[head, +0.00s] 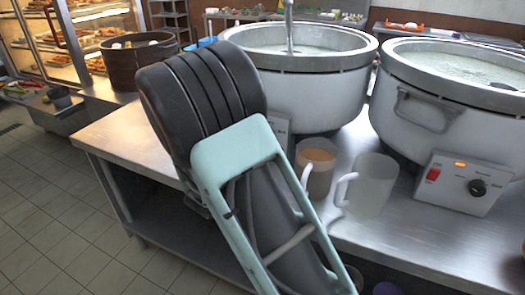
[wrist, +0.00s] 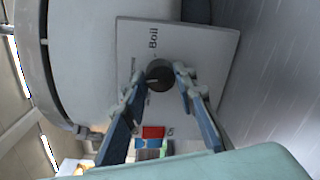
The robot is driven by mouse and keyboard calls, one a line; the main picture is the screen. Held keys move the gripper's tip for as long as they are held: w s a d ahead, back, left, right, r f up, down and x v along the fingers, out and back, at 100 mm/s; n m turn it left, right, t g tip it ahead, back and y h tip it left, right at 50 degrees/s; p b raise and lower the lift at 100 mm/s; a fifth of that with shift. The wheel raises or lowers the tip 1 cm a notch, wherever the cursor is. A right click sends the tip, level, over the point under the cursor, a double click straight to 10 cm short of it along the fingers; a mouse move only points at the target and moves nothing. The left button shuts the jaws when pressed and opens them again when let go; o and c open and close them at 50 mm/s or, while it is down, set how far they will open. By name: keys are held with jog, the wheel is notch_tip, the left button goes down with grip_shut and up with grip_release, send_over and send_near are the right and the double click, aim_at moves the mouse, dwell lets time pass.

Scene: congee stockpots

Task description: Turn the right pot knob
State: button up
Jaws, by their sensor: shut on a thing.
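The right pot (head: 440,110) is a big white stockpot with a metal rim. Its black knob (head: 478,187) is on the white control box, right of a red switch (head: 433,174), with nothing touching it. The left pot (head: 310,92) has a similar control box, mostly covered by my arm in the head view. In the wrist view, my gripper (wrist: 159,78) is shut on a dark round knob (wrist: 159,73) on a white panel marked "Boil", one finger on each side. This appears to be the left pot's knob. My gripper is hidden in the head view.
A mug with brown liquid (head: 316,165) and a pale, empty-looking mug (head: 370,185) stand on the steel counter (head: 420,240) between my arm and the right pot's box. A brown bucket (head: 138,62) stands at the back left.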

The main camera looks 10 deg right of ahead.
jog(key=shift+f+m+b, duration=0.1)
jog(key=shift+m+b, duration=0.7)
jog(key=shift+b, duration=0.35)
jog(key=o, duration=1.2)
jog(key=shift+c, duration=0.2)
jog(key=v, duration=1.2)
